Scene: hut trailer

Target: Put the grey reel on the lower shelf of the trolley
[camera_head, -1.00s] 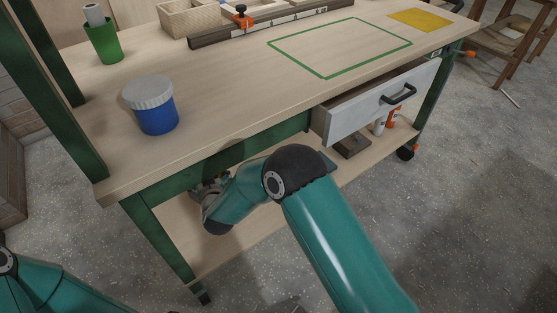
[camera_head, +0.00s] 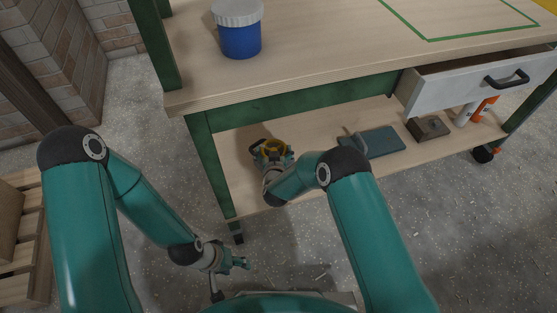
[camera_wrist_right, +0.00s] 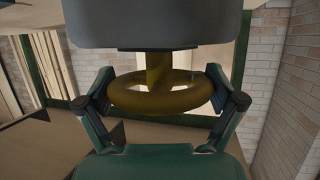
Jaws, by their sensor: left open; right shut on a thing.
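The trolley (camera_head: 330,62) has a wooden top, a green frame and a lower shelf (camera_head: 345,118). My right gripper (camera_head: 272,160) is at the left end of the lower shelf, below the top, shut on a yellow ring-shaped thing (camera_head: 273,148). The right wrist view shows the yellow ring (camera_wrist_right: 155,100) between the fingers, with a yellow post above it and a grey block (camera_wrist_right: 150,22) across the top. I cannot tell whether this is the grey reel, or whether it touches the shelf. My left gripper (camera_head: 240,264) is open and empty, low over the floor in front of the trolley.
An open drawer (camera_head: 470,88) juts out above. A blue tub (camera_head: 239,36) with a white lid stands on top. A pallet (camera_head: 25,240) is at left.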

